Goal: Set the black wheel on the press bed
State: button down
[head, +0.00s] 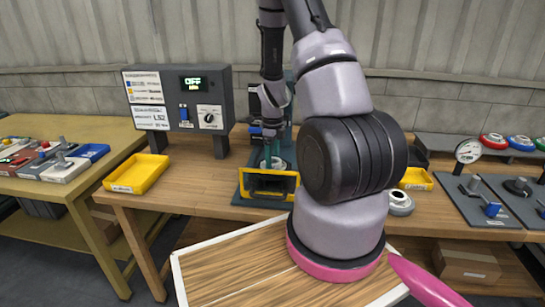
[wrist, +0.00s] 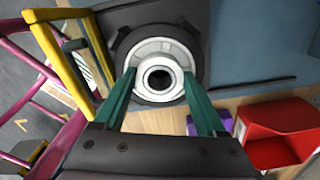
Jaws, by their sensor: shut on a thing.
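The black wheel (wrist: 140,92) has a dark outer ring and a pale hub with a dark centre hole in the wrist view. My gripper (wrist: 159,74) is shut on its hub, with a green finger on each side. The wheel is over the press bed (wrist: 120,18), a dark plate; I cannot tell whether they touch. In the head view my gripper (head: 268,136) reaches down inside the blue-grey press (head: 246,199), behind its yellow guard frame (head: 268,176). The guard and my arm partly hide the wheel there.
The yellow guard (wrist: 48,50) stands close to my left finger in the wrist view, and a red bin (wrist: 285,130) is at lower right. A control box reading OFF (head: 180,97) and a yellow tray (head: 137,173) stand left of the press. Gauges and fixtures fill the right.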

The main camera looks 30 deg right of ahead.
grip_release()
notch_tip(320, 180, up, 11)
jog(key=shift+f, duration=0.15)
dwell(0.5)
